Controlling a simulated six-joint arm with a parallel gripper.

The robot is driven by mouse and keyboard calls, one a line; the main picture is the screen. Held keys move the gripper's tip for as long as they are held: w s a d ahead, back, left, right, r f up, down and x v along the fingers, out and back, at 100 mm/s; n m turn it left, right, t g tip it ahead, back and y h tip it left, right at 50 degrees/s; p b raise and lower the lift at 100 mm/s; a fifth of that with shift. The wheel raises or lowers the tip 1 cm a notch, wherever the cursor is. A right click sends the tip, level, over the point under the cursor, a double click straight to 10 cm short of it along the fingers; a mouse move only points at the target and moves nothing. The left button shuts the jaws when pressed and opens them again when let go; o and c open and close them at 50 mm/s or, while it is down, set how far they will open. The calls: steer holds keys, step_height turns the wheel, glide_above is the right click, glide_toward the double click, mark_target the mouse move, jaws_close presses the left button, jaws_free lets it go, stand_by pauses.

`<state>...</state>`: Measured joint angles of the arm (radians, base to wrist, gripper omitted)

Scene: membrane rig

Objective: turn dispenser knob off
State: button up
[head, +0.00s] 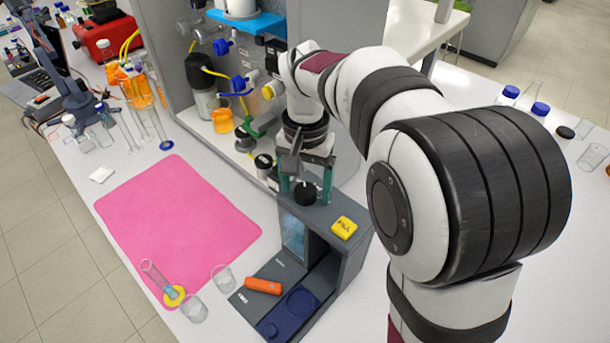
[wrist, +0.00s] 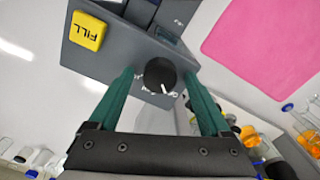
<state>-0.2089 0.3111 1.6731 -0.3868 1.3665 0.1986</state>
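The grey dispenser (head: 346,270) stands on the white bench, with a yellow FILL button (head: 344,227) on its top. Its black round knob (head: 305,192) is on the same top, toward the back. In the wrist view the knob (wrist: 160,75) carries a white pointer mark, with small white lettering around it that is too small to read. My gripper (head: 306,190) points down over the knob. Its two green fingers stand apart on either side of the knob, with visible gaps in the wrist view (wrist: 163,85). The FILL button also shows there (wrist: 88,31).
A pink mat (head: 175,225) lies left of the dispenser. The membrane rig with bottles and valves (head: 225,95) stands behind my gripper.

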mark_target(305, 190)
step_height(305, 190, up, 16)
steer(key=s+d+f, duration=0.2)
steer(key=s, duration=0.4)
steer(key=s+d+f, duration=0.2)
steer(key=s+f, duration=0.1)
steer(key=s, duration=0.2)
steer(key=shift+s+f+y, duration=0.25)
steer(key=shift+s+y, duration=0.15)
steer(key=shift+o, duration=0.8)
steer(key=s+f+m+y, duration=0.1)
steer(key=s+f, duration=1)
steer(key=s, duration=0.2)
steer(key=shift+d, duration=0.35)
steer(key=shift+o, duration=0.6)
steer(key=shift+s+f, duration=0.15)
steer(key=shift+s, duration=0.1)
steer(key=w+a+r+n+g, duration=0.4)
steer(key=w+a+r+n, duration=0.4)
steer(key=w+a+n, duration=0.5)
steer(key=s+f+n, duration=0.1)
steer(key=s+f, duration=0.5)
steer(key=f, duration=0.3)
steer(key=shift+s+a+n+h, duration=0.15)
steer(key=shift+a+n+h, duration=0.15)
steer(key=shift+n, duration=0.1)
